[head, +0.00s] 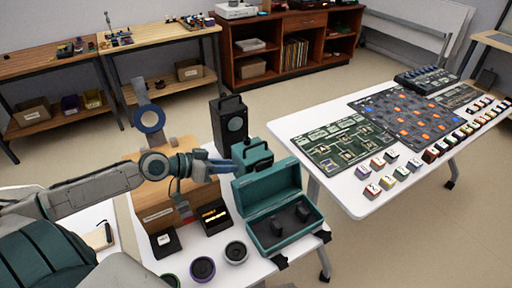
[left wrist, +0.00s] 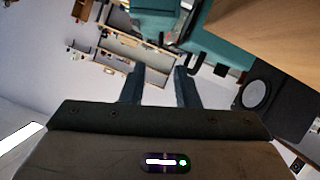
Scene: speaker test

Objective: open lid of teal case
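The teal case (head: 285,237) stands open near the right end of the white table, with black objects inside. Its lid (head: 268,186) is raised at the back edge of the case. A smaller teal case-like piece (head: 252,157) with a dark handle stands just behind it. My left gripper (head: 224,168) is just left of the raised lid; whether it touches the lid I cannot tell. In the left wrist view its two fingers (left wrist: 158,85) are apart with nothing clear between them, and teal surfaces show beyond. My right gripper is not in view.
Small black boxes (head: 214,216) and round drivers (head: 236,252) lie left of the case. A second white table (head: 345,195) with circuit boards is at the right.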

